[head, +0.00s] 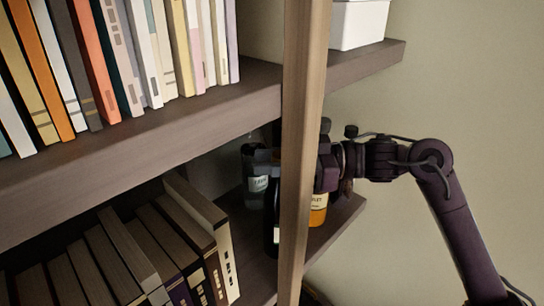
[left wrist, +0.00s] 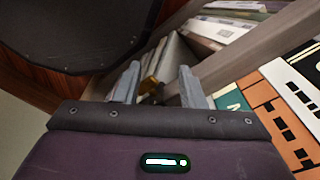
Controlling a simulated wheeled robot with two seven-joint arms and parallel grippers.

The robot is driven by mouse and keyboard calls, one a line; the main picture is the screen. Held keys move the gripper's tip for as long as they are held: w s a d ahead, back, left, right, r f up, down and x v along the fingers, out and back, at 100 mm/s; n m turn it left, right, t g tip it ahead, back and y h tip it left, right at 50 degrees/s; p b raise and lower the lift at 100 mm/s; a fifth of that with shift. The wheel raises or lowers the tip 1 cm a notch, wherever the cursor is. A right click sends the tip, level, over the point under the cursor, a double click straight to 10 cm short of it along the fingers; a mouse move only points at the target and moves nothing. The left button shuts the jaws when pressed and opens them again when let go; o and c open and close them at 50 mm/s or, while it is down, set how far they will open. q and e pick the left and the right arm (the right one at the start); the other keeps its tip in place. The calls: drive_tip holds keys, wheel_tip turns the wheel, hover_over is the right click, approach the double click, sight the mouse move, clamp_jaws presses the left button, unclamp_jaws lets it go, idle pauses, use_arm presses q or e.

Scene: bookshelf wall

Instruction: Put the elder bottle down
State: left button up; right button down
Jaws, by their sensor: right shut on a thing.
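A dark bottle (head: 272,220), which I take for the elder bottle, stands upright just left of the wooden post in the head view. The post covers its right side and its label barely shows. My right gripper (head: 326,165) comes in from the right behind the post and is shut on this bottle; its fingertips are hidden. I cannot tell whether the bottle's base touches the shelf (head: 342,217). My left gripper (left wrist: 158,85) shows only in the left wrist view, open with nothing between its fingers.
An amber bottle (head: 318,212) is partly covered by my right gripper and the post (head: 302,130). A grey labelled bottle (head: 256,183) stands to the left. Books (head: 160,250) fill the lower shelf's left part; more books (head: 110,60) and a white container (head: 358,25) are above.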

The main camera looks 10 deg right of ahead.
drive_tip(key=shift+d, duration=0.15)
drive_tip(key=shift+f, duration=0.1)
drive_tip(key=c, duration=1.1)
unclamp_jaws()
drive_tip(key=shift+r, duration=0.2)
drive_tip(key=shift+s+d+b, duration=0.4)
drive_tip(key=shift+d+b, duration=0.55)
drive_tip(key=shift+d, duration=1)
drive_tip(key=shift+s+d+b, duration=0.45)
drive_tip(key=shift+d+b, duration=0.55)
drive_tip(key=shift+d, duration=0.95)
drive_tip(key=shift+s+d+b, duration=0.4)
drive_tip(key=shift+d+b, duration=0.55)
drive_tip(key=shift+d, duration=1)
drive_tip(key=shift+f, duration=0.1)
